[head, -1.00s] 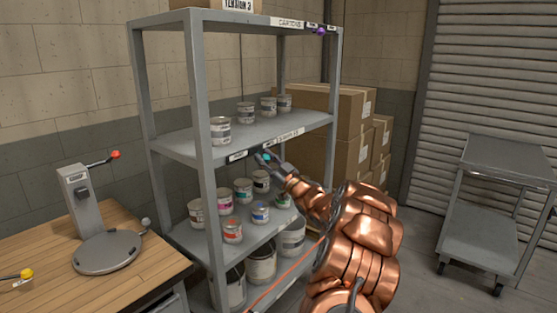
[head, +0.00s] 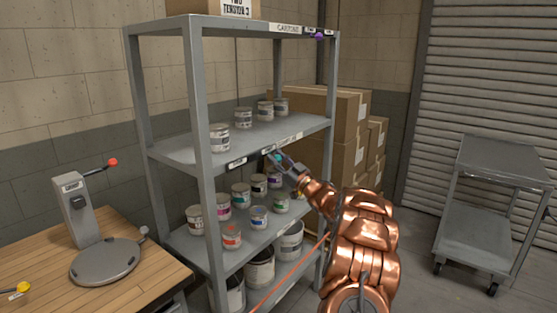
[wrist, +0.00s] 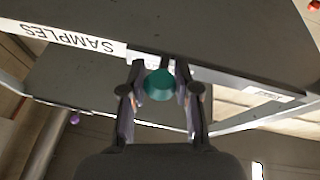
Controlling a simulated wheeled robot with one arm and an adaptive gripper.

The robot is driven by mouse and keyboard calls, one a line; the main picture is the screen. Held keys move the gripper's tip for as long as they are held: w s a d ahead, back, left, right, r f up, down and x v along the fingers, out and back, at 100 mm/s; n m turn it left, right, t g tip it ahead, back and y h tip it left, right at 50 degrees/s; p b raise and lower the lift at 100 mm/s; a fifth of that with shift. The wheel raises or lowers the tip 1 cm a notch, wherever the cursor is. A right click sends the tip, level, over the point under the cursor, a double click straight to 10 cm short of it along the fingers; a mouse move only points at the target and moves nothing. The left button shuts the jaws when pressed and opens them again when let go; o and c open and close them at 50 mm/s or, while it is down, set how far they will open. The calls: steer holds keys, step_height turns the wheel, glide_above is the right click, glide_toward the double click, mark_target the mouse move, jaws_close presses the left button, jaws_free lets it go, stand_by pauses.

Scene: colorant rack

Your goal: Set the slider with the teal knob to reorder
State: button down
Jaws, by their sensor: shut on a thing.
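The teal knob (wrist: 160,84) sits between the two fingers of my gripper (wrist: 160,92) in the wrist view, and the fingers are closed on its sides. In the head view my gripper (head: 280,160) is at the front edge of the middle shelf, with a bit of the teal knob (head: 276,156) showing at its tip. The knob is on the shelf edge between a small label (head: 237,162) on its left and a longer label (head: 289,139) on its right. The longer label reads SAMPLES upside down in the wrist view (wrist: 72,38). The reorder marking cannot be read.
A purple knob (head: 319,36) sits on the top shelf edge near the CARTONS label (head: 287,28). Paint cans (head: 219,138) stand on the shelves above and below my gripper. Cardboard boxes (head: 345,135) are behind the rack; a grey cart (head: 490,205) stands right.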

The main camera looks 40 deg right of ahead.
steer(key=c, duration=0.8)
jaws_free()
steer(key=shift+d, duration=0.2)
steer(key=v, duration=1.2)
